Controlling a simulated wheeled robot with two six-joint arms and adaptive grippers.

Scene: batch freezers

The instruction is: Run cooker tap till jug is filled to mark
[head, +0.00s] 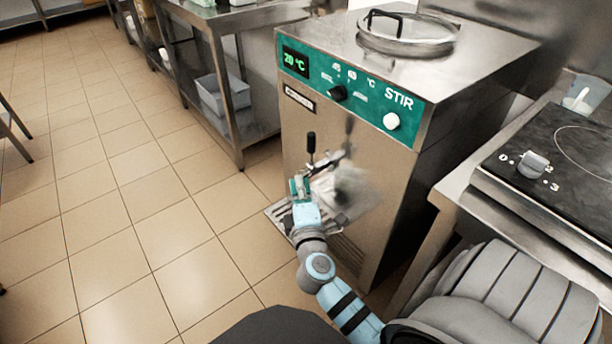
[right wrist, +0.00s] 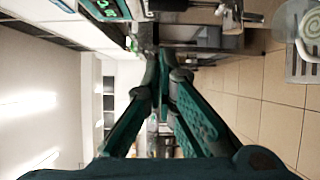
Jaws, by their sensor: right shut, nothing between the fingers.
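The steel cooker (head: 400,85) stands in the middle of the head view. Its tap has a black upright handle (head: 311,143) on the lower front. A clear jug (head: 345,190) appears on the slotted drip tray (head: 280,218) under the tap; its outline is faint, and I cannot make out its mark or level. In the right wrist view the jug's round shape (right wrist: 311,27) is cut off at the upper right, beside the tray (right wrist: 303,68). My right gripper (head: 298,180) is shut and empty, just below and left of the tap handle, apart from it. My left gripper is not in view.
The green panel (head: 350,85) reads 20 °C and has a black knob (head: 337,93) and a white STIR button (head: 391,121). A hob (head: 560,150) stands at right. A steel table (head: 240,20) is at left, with a grey bin (head: 222,95) below. Tiled floor is free at left.

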